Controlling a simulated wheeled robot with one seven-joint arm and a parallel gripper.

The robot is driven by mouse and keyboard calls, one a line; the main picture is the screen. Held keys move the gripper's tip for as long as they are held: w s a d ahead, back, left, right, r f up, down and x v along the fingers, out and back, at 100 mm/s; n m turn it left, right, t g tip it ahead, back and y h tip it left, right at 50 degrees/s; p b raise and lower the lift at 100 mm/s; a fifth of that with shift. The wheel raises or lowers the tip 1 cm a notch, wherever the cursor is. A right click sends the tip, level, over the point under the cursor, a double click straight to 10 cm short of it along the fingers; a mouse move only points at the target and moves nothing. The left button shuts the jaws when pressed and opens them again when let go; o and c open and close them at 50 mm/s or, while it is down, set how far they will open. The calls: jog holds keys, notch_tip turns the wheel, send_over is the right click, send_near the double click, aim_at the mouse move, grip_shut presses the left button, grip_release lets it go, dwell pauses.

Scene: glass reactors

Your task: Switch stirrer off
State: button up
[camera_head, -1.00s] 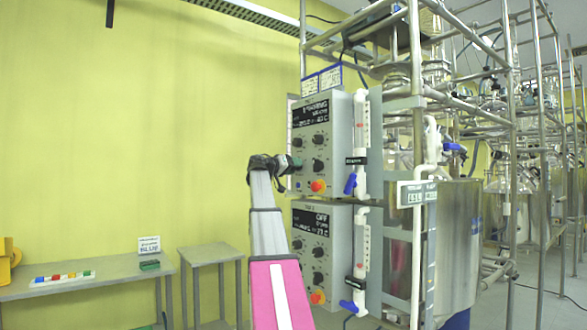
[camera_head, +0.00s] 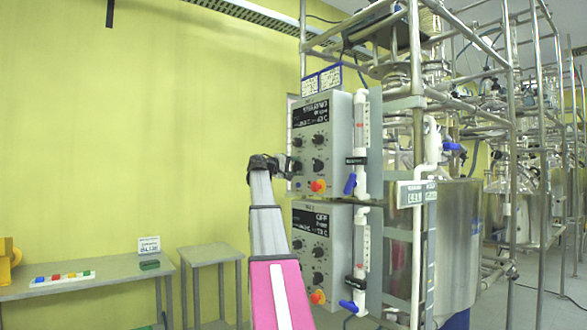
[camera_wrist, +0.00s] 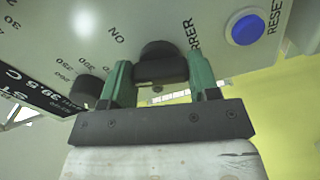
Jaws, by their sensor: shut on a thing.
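The upper grey control box (camera_head: 335,115) is on the reactor frame, with a lit dark display, several black knobs and an orange-red knob. My gripper (camera_head: 292,165) is at the left side of its front panel. In the wrist view, the two green fingers of my gripper (camera_wrist: 161,83) are on either side of a black knob (camera_wrist: 160,63) and shut on it. The label beside this knob ends in "RRER", and "ON" is printed near it. The knob's pointer mark is not clear.
A blue reset button (camera_wrist: 246,27) and another black knob (camera_wrist: 87,91) flank the gripped knob. A second control box (camera_head: 335,225) sits below, its display reading OFF. White pipes with blue valve handles (camera_head: 350,184) stand just right. A low table (camera_head: 208,252) is at the left.

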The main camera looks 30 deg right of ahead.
jog(key=shift+n, duration=1.5)
jog(key=o, duration=0.9)
jog(key=a, duration=1)
jog(key=shift+s+a, duration=0.4)
